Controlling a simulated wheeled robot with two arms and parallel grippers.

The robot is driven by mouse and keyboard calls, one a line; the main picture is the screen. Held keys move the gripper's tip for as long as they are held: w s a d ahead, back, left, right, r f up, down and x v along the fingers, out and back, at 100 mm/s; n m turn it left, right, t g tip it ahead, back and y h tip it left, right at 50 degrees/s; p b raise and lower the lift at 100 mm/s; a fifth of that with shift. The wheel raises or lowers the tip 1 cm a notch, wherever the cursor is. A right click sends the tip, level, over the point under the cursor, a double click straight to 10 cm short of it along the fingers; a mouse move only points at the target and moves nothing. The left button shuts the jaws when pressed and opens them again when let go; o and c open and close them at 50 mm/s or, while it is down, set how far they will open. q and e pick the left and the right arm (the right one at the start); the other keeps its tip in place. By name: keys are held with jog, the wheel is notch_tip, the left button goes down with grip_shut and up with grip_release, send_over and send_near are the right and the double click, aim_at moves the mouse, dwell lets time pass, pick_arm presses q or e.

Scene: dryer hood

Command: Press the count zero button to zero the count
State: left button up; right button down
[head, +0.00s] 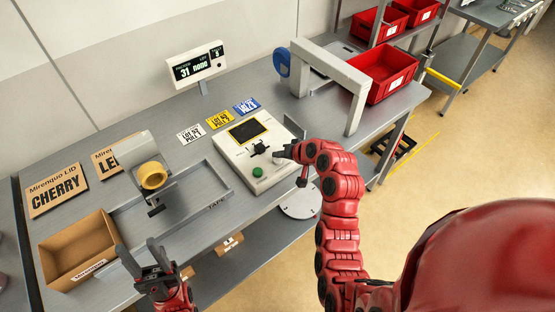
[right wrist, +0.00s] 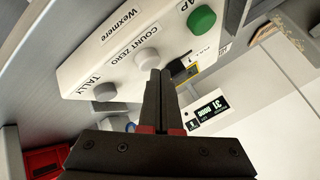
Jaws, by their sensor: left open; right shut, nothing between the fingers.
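The control box (head: 256,150) is a white panel on the bench with a dark screen, a black part and a green button (head: 258,172). In the right wrist view the count zero button (right wrist: 147,58) is a round grey knob beside its COUNT ZERO label. In the head view my right gripper (head: 284,153) is at the box's right side. My left gripper (head: 155,247) is open and empty.
A display (head: 195,66) behind the box reads "31 none". A grey arch (head: 335,70) and a red bin (head: 382,72) stand right of the box. A tape dispenser (head: 140,150), cardboard box (head: 78,248) and lids (head: 57,191) are at left.

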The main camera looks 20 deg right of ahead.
aim_at(280, 161)
jog(key=shift+f+b, duration=0.55)
jog(key=shift+f, duration=0.3)
dwell(0.8)
jog(key=shift+r, duration=0.15)
jog(key=shift+r+p, duration=0.4)
jog(key=shift+r, duration=0.75)
jog(key=shift+r+p, duration=0.75)
jog(key=shift+r, duration=1.75)
